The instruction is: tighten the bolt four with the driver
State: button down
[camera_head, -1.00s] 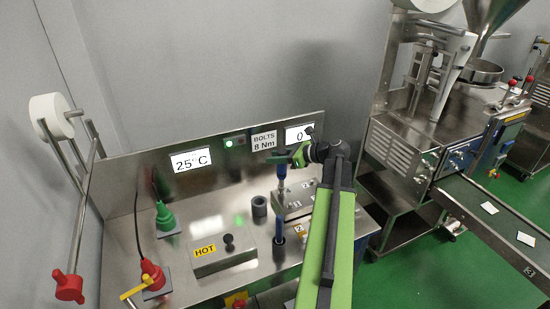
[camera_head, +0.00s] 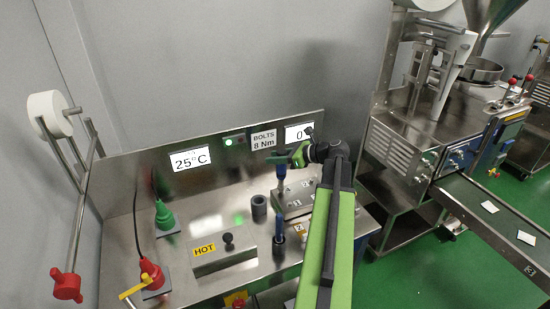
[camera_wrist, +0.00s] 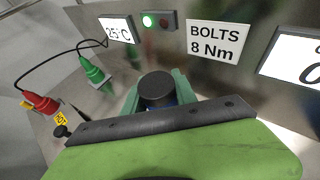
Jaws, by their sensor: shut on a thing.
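My gripper (camera_head: 286,160) is shut on the driver (camera_head: 281,172), which stands about upright with its shaft pointing down. In the wrist view, the driver's black round cap (camera_wrist: 157,90) shows between the green fingers, with a bit of blue beneath it. The driver is over the left part of the metal bolt block (camera_head: 292,199), which carries small white number labels. I cannot tell whether its tip touches a bolt. Bolt four cannot be made out clearly; my arm covers the block's right side. The torque display (camera_head: 299,132) beside the "BOLTS 8 Nm" sign (camera_head: 264,139) reads 0.
A dark open cylinder (camera_head: 259,208) and a blue-handled tool (camera_head: 279,223) in a dark holder stand in front. A block marked HOT (camera_head: 225,257) and green (camera_head: 164,216) and red (camera_head: 151,273) plugs are left. The back panel (camera_head: 225,176) rises close behind.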

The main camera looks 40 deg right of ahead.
jog(key=shift+f+b, duration=0.85)
jog(key=shift+f, duration=0.05)
dwell(2.1)
notch_tip(320, 180, up, 5)
jog(key=p, duration=0.5)
dwell(0.5)
